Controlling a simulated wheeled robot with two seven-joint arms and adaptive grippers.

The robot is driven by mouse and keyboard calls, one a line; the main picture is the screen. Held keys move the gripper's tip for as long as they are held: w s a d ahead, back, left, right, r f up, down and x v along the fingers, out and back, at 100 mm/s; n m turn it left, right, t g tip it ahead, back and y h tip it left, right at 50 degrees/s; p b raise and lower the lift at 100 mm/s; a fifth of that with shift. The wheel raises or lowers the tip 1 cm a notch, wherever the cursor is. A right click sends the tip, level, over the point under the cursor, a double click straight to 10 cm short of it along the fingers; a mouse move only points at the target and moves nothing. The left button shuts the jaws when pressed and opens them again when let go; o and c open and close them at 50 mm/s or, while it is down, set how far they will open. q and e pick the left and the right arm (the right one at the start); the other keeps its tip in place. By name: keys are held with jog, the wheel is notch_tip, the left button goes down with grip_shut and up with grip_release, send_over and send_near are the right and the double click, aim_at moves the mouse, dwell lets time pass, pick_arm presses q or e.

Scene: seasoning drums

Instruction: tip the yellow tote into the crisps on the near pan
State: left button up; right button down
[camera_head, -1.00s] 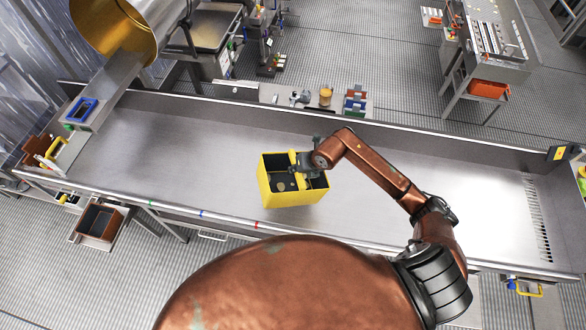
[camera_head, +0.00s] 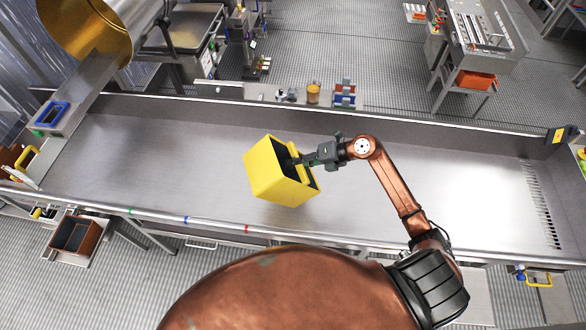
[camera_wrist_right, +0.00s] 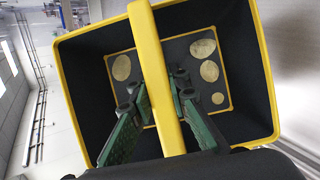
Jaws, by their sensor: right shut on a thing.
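The yellow tote (camera_head: 271,176) is held tilted over the long steel pan (camera_head: 150,165), its open dark side facing right. My right gripper (camera_head: 297,162) reaches in from the right and is shut on the tote's yellow handle bar. The right wrist view shows the handle (camera_wrist_right: 158,70) between my gripper's fingers, and the tote's dark inside with several pale flat ovals (camera_wrist_right: 203,48) at its bottom. I cannot make out any crisps on the bare steel of the pan. My left gripper does not show.
A gold drum (camera_head: 85,30) with a steel chute (camera_head: 85,95) stands at the pan's upper left. A ledge behind the pan holds an orange-brown jar (camera_head: 313,92). A slotted strip (camera_head: 540,205) lies at the pan's right end. The pan is clear on both sides of the tote.

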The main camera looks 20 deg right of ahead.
aim_at(312, 172)
jog(key=shift+s+d+f+m+t+y+b, duration=0.1)
jog(key=shift+d+f+m+t+y+b, duration=0.25)
jog(key=shift+d+f+y+b, duration=1.3)
jog(key=shift+s+d+f+m+t+y+b, duration=0.15)
jog(key=shift+d+f+m+t+b, duration=0.2)
jog(key=shift+b, duration=2.65)
jog(key=shift+s+d+f+m+t+y+b, duration=0.1)
jog(key=shift+d+f+m+t+y+b, duration=0.55)
jog(key=shift+b, duration=1.7)
jog(key=shift+d+f+y+b, duration=0.55)
jog(key=shift+d+y+b, duration=0.15)
jog(key=shift+b, duration=0.2)
jog(key=shift+d+y, duration=0.1)
jog(key=shift+y, duration=0.15)
